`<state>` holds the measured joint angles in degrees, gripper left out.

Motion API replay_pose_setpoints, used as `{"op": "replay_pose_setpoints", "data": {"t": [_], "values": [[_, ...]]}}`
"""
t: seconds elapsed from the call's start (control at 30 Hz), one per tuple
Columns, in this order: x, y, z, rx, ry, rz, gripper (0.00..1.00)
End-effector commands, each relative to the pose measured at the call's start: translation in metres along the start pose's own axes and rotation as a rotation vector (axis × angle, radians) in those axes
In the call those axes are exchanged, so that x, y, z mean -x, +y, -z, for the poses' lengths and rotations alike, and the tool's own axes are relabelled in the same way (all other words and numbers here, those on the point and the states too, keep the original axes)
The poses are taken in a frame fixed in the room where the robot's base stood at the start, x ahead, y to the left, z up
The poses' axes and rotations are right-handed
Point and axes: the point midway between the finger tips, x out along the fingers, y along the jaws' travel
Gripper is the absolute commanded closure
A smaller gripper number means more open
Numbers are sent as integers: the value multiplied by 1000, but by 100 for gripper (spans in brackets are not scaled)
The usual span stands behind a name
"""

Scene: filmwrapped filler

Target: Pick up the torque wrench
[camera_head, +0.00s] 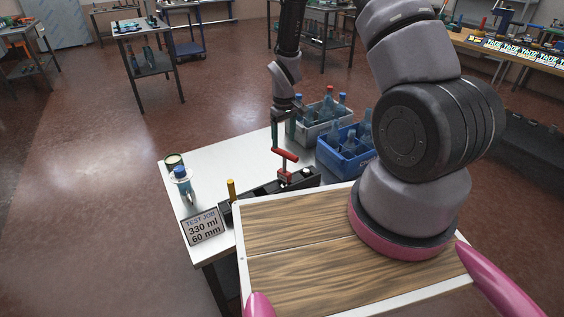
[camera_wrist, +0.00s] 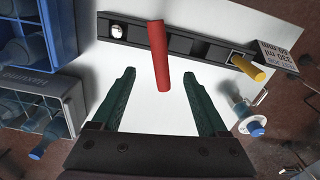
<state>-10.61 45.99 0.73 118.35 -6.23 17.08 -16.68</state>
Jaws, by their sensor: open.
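A red-handled tool (camera_head: 285,155), which I take to be the torque wrench, stands at a long black holder (camera_head: 262,191) on the white table; its lower part is hard to make out. In the wrist view its red handle (camera_wrist: 160,55) extends into the space between the two green fingers, with white tabletop visible on both sides. My gripper (camera_wrist: 160,74) is open around the handle's end, apparently touching neither side. In the head view my gripper (camera_head: 288,119) points down just above and behind the red handle, partly hidden by its own links.
A yellow-handled piece (camera_head: 231,189) stands in the holder's left end. A sign (camera_head: 203,226) and a blue-capped bottle (camera_head: 183,184) are at the left. A blue crate (camera_head: 345,160) and a grey crate (camera_head: 318,131) with bottles stand at the back right. White table is bare between.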

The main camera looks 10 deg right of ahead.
Motion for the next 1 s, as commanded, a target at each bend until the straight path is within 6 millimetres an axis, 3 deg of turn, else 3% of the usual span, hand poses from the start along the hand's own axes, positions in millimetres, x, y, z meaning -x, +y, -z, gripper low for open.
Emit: {"op": "replay_pose_setpoints", "data": {"t": [0.4,0.67,1.0], "values": [[-63,-4,-5,26,-18,4,24],[-84,-4,-7,24,-18,4,24],[-126,-3,-12,24,-16,4,24]]}}
